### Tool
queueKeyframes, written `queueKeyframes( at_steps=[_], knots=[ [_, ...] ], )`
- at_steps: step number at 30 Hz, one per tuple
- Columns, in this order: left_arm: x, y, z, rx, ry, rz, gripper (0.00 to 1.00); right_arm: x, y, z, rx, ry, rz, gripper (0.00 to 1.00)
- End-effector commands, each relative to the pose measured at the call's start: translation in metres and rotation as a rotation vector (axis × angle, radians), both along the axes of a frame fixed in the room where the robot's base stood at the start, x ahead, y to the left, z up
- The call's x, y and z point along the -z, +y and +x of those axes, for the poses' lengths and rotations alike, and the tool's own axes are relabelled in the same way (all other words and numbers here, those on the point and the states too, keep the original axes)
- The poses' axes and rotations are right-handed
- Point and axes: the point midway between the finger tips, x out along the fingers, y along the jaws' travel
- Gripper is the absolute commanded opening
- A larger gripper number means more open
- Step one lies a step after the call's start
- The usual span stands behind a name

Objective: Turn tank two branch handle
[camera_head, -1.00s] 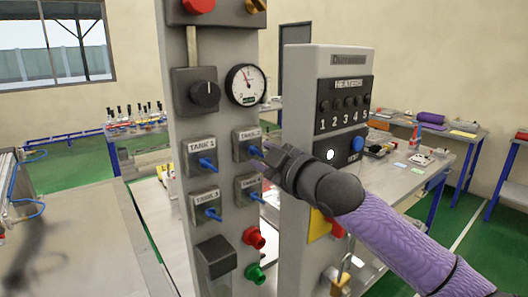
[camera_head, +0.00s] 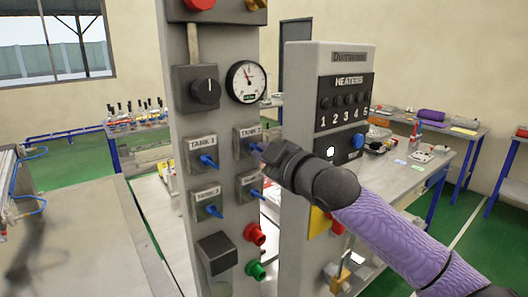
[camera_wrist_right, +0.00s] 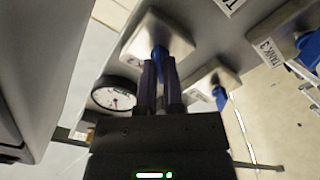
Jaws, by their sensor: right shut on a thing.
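The TANK 2 box (camera_head: 243,144) is on the upright grey panel (camera_head: 220,120), right of the TANK 1 box. My right gripper (camera_head: 261,151) comes in from the right and is shut on the box's blue branch handle. In the right wrist view, the blue handle (camera_wrist_right: 159,53) sits between the two dark fingers of the gripper (camera_wrist_right: 159,66). The fingers hide part of the handle, so its exact angle is hard to tell. My left gripper is not in view.
The TANK 1 handle (camera_head: 208,162) and two lower blue handles are close by. Red (camera_head: 255,234) and green (camera_head: 256,270) buttons sit below. A gauge (camera_head: 246,82) is above. A grey heater cabinet (camera_head: 322,110) stands right behind my arm.

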Motion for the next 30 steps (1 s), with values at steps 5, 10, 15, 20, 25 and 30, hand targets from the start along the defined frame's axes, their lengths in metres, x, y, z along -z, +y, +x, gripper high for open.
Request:
queueKeyframes(
  at_steps=[5,10,15,20,25,30],
  knots=[
    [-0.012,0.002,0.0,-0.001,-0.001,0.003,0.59,-0.002,0.0,0.0,0.0,0.045,0.057,0.0],
    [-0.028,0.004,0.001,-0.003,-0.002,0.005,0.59,-0.003,0.001,0.0,-0.001,0.12,0.159,0.0],
    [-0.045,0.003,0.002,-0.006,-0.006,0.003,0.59,-0.003,0.001,0.0,0.0,0.214,0.288,0.0],
    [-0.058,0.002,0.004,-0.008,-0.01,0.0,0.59,-0.002,0.001,0.0,0.0,0.304,0.412,0.0],
    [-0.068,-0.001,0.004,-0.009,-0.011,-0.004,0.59,-0.001,0.0,0.0,0.001,0.4,0.543,0.0],
    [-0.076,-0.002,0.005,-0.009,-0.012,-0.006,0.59,-0.001,0.0,0.0,0.001,0.494,0.673,0.0]
  ],
)
